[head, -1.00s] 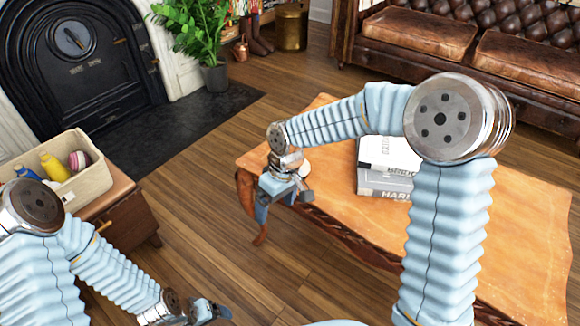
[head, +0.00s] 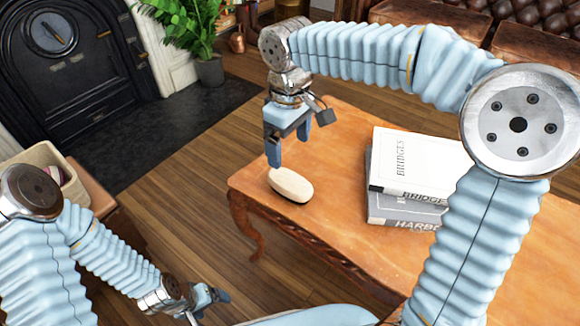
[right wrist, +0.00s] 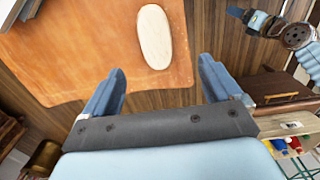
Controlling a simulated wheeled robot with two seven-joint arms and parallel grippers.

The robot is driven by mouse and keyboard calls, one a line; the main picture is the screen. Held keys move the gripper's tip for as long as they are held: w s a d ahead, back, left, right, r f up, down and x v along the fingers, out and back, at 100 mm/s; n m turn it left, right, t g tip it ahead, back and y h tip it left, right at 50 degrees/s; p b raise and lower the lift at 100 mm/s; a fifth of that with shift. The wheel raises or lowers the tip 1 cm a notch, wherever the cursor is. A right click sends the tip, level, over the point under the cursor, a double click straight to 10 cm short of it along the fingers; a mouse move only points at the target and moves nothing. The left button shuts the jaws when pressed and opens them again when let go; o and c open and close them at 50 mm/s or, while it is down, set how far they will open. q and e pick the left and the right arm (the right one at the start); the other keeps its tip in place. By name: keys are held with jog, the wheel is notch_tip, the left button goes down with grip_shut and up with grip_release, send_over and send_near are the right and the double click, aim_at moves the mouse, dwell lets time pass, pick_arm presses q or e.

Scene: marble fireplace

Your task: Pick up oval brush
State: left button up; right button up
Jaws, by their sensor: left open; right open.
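The oval brush (head: 290,185) is a pale, cream-coloured oval lying on the near left corner of the wooden table (head: 335,222). It also shows in the right wrist view (right wrist: 154,36), ahead of the fingers and between their lines. My right gripper (head: 290,150) is open and empty, above and slightly behind the brush, with its fingers pointing down and apart from it. Its two blue fingers show spread in the right wrist view (right wrist: 160,90). My left gripper (head: 212,305) is open and empty, low over the floor at the bottom, away from the table.
A stack of books (head: 412,175) stands on the table to the right of the brush. A beige bin (head: 45,160) sits on a small wooden cabinet at the left. A potted plant (head: 190,30) and a leather sofa (head: 470,25) stand behind. Wooden floor lies open left of the table.

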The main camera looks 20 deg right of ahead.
jog(key=f, duration=0.2)
jog(key=b, duration=0.2)
send_over(290, 180)
notch_tip(290, 180, down, 6)
jog(key=shift+a, duration=0.1)
notch_tip(290, 180, down, 6)
jog(key=shift+r+b, duration=0.1)
jog(key=shift+b, duration=0.25)
pick_arm(q)
jog(key=f, duration=0.1)
jog(key=w+f, duration=0.1)
jog(key=shift+f, duration=0.3)
pick_arm(e)
jog(key=shift+c, duration=0.3)
jog(key=c, duration=1.1)
jog(key=shift+o, duration=0.2)
jog(key=shift+r, duration=0.15)
